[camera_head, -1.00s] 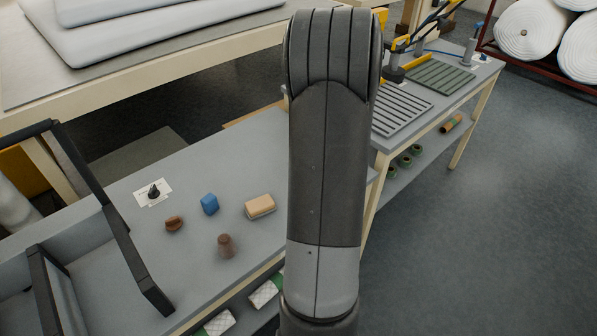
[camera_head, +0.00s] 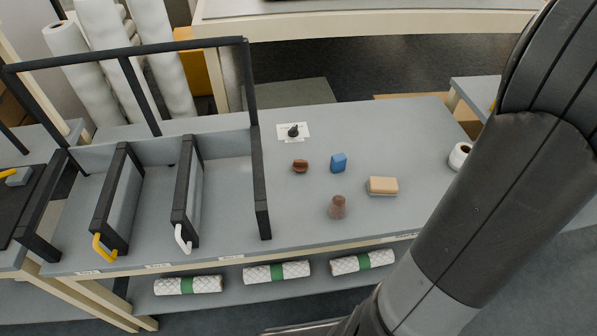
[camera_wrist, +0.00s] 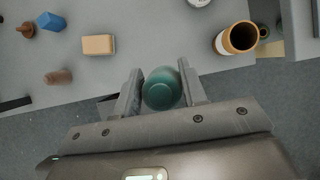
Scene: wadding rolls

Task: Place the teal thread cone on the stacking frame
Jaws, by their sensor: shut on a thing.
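The teal thread cone (camera_wrist: 162,88) shows in the wrist view between the two fingers of my gripper (camera_wrist: 162,76), which is shut on it. It is seen end-on, over the floor beside the table edge. In the head view my arm fills the right side, and neither the cone nor my fingers can be made out. A dark upright frame with bays (camera_head: 262,190), which looks like the stacking frame, stands on the left of the grey table (camera_head: 400,130). Its dividers form several bays; one has a yellow hook and one a white hook.
On the table right of the frame are a black knob on a white card (camera_head: 293,131), a brown piece (camera_head: 300,166), a blue block (camera_head: 338,163), a tan block (camera_head: 382,186) and a brown cone (camera_head: 338,207). Quilted rolls (camera_head: 277,272) lie on the shelf below. A brown-rimmed tube (camera_wrist: 240,38) stands nearby.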

